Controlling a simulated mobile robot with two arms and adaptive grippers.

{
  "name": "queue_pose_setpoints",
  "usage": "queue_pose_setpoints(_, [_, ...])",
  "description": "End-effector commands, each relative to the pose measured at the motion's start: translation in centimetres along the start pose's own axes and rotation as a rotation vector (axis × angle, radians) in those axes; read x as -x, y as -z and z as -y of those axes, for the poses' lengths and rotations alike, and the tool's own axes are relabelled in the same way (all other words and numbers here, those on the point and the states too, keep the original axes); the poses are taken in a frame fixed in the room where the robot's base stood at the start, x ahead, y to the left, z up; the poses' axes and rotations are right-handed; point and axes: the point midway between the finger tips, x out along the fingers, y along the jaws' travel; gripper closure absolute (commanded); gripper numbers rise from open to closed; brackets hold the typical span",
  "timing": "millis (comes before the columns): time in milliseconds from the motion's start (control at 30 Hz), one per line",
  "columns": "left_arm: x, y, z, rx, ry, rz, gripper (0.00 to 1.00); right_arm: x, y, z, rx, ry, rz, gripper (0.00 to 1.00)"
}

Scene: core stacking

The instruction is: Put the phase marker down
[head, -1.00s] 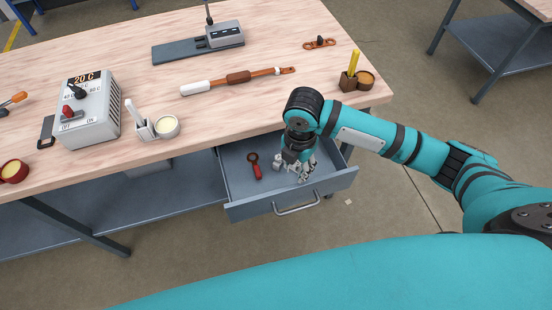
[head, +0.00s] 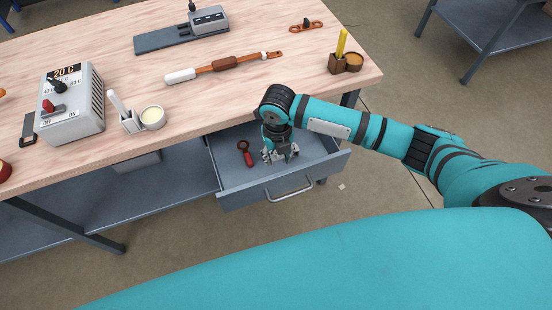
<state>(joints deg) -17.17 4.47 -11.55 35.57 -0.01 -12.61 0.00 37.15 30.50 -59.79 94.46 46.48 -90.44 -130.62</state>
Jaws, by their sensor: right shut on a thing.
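My right gripper (head: 283,157) reaches down into the open drawer (head: 232,199) under the table. It is shut on a small grey-white thing (head: 268,155), mostly hidden by the fingers, low over the drawer floor. I cannot tell clearly from its shape whether this is the phase marker. A red-handled tool with a dark ring (head: 246,154) lies in the drawer to the left of the gripper. My left gripper is not in view.
The wooden table (head: 215,105) bears a grey control box (head: 85,105), a white holder with a round cup (head: 130,123), a strap-like tool (head: 225,65) and a small wooden holder with a yellow stick (head: 337,62). The table edge and drawer walls surround the gripper closely.

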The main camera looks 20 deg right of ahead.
Motion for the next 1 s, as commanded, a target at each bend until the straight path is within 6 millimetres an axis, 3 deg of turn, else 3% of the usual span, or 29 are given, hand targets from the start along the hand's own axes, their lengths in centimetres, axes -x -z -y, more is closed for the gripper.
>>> queue_pose_setpoints(367, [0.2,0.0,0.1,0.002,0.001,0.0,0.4,-4.0,0.1,0.0,-0.001,0.0,-0.001,0.8])
queue_pose_setpoints(700, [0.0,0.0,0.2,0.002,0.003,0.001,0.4,-4.4,0.0,0.0,-0.001,0.0,0.001,0.8])
queue_pose_setpoints(733, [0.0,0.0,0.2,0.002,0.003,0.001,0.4,-4.5,0.0,0.0,-0.001,0.0,0.001,0.62])
queue_pose_setpoints(800, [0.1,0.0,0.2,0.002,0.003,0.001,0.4,-4.4,0.0,0.0,-0.001,0.0,0.001,0.53])
queue_pose_setpoints(1000, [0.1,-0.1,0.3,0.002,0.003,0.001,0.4,-4.4,0.0,0.0,-0.001,0.0,0.001,0.53])
